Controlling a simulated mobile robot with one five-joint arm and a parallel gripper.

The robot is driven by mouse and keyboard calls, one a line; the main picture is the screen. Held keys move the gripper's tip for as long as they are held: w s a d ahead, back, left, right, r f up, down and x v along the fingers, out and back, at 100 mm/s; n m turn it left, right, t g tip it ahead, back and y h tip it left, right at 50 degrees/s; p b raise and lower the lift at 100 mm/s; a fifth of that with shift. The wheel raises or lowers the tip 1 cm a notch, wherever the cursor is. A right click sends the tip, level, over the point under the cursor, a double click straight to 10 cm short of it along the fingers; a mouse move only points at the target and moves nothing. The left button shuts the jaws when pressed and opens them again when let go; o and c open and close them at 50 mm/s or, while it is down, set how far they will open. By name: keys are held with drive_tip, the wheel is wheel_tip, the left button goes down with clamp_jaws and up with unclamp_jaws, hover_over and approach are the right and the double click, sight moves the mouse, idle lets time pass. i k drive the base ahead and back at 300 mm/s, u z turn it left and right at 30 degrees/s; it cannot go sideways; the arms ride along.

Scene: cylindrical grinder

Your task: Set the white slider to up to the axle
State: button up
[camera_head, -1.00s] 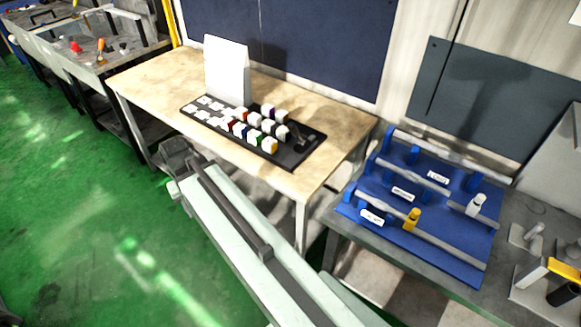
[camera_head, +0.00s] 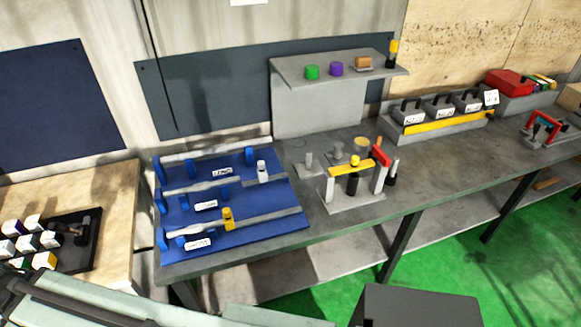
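The white slider (camera_head: 262,172) is a small upright block at the right part of the blue board (camera_head: 265,228), near the end of the middle grey bar (camera_head: 195,190). The yellow slider (camera_head: 228,219) stands on the front grey bar (camera_head: 260,222), left of its right end. Another grey bar, possibly an axle (camera_head: 215,150), runs along the back of the board on blue supports. Which part is the named axle I cannot tell for sure. My gripper is not in view; only pale links of my arm cross the lower left.
The blue board lies on a grey workbench (camera_head: 300,205). To its right stands a fixture with a yellow bar (camera_head: 350,168) and a red part. A raised shelf (camera_head: 340,75) is behind. A wooden table (camera_head: 115,190) with a dark tray of cubes is at left.

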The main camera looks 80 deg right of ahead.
sight(261, 172)
drive_tip(key=z, duration=3.5)
drive_tip(key=k, duration=1.25)
drive_tip(key=u, duration=0.75)
drive_tip(key=i, duration=1.05)
